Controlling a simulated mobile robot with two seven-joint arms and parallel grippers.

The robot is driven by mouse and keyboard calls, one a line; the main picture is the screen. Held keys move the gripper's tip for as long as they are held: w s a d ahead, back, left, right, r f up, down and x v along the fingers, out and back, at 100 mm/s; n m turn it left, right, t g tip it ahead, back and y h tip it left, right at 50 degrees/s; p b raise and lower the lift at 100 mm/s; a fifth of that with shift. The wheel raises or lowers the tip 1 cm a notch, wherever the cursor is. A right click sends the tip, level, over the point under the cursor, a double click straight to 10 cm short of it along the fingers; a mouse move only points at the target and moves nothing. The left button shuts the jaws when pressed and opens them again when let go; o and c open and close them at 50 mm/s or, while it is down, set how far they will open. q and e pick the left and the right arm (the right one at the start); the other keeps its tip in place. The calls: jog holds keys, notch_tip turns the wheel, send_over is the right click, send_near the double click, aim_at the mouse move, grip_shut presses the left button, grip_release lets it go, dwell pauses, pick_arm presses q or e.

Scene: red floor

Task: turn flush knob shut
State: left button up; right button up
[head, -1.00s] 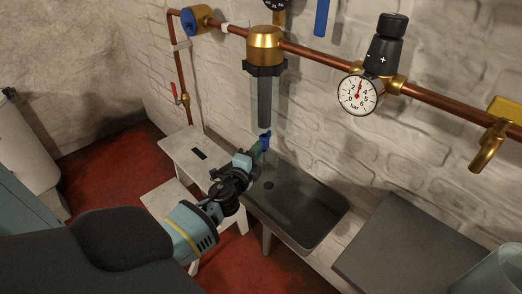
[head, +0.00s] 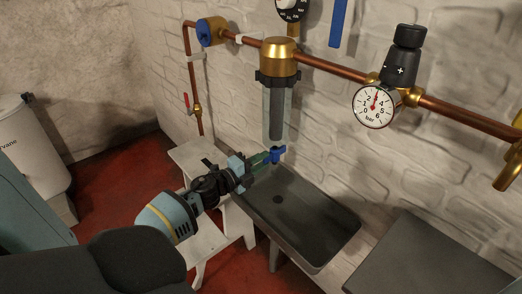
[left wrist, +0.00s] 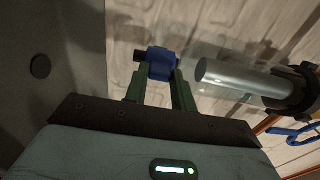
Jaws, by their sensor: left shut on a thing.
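The blue flush knob (head: 277,154) is at the bottom of the clear filter cup (head: 275,112), above the grey sink. In the left wrist view the knob (left wrist: 161,64) sits between the two green fingers. My left gripper (head: 267,158) reaches in from the lower left and is shut on the knob; it also shows in the left wrist view (left wrist: 160,78). The fingers cover part of the knob, and its exact angle is hard to tell. The filter has a brass head (head: 279,54) on the copper pipe. My right gripper is not in view.
The grey sink (head: 330,252) lies below the filter. A pressure gauge (head: 374,106) and a brass tap (head: 509,166) are on the pipe to the right. A white step stool (head: 215,240) stands beside the sink on the red floor.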

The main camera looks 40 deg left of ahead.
pick_arm(q)
jog(key=o, duration=0.7)
jog(key=s, duration=0.7)
jog(key=shift+s+a+p, duration=0.35)
